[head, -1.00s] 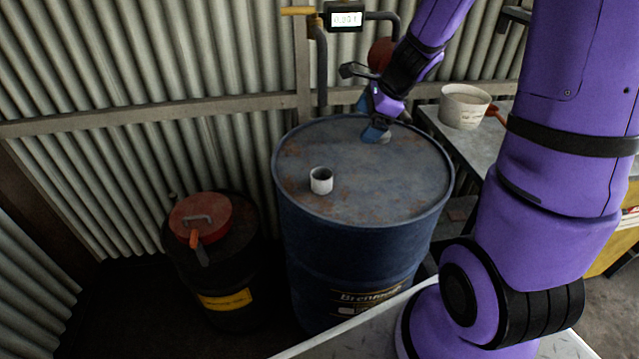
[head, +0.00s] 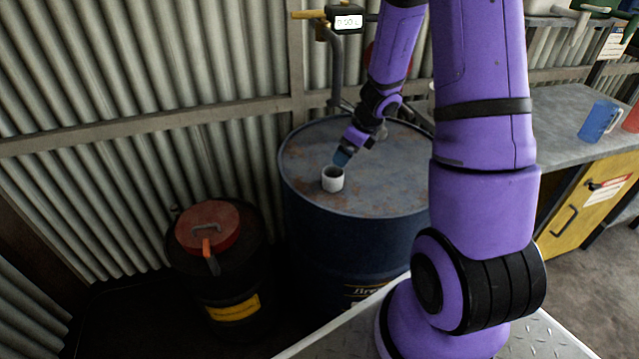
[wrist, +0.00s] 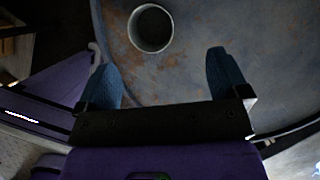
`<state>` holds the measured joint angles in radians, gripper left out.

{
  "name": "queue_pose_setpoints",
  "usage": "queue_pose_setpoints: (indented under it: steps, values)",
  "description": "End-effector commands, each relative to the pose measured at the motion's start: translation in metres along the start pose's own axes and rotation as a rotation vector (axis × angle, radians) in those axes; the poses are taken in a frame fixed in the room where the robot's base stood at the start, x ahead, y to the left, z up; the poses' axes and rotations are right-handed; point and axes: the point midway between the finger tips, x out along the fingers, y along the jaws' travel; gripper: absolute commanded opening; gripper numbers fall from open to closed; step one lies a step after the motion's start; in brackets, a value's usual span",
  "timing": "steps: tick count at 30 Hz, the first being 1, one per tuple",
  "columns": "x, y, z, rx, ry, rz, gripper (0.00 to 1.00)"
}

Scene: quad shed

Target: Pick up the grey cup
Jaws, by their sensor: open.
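The grey cup (head: 333,180) stands upright on top of the blue drum (head: 300,165), toward its front left. It looks whitish grey outside and dark inside. My gripper (head: 341,159) is just behind and to the right of the cup, low over the drum top. In the wrist view my gripper (wrist: 165,78) is open and empty, with its two blue fingertips spread wide. There the cup (wrist: 152,28) lies ahead of the fingertips, roughly between their lines and a little left of centre. The fingers do not touch it.
A dark drum with a red lid (head: 208,226) and an orange-handled tool (head: 210,255) on it stands left of the blue drum. A metal bench (head: 570,125) with a blue jug (head: 599,121) is at the right. A corrugated wall (head: 200,60) closes off the back.

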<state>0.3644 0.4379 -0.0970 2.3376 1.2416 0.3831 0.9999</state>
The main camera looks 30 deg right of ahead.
Motion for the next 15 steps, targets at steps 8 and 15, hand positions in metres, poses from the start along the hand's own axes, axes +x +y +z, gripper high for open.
queue_pose_setpoints:
  steps: [8,15]
  values:
    - [0.013,-0.002,-0.003,0.017,0.004,-0.001,0.93]
    - [0.045,-0.001,-0.003,0.017,0.004,0.001,0.93]
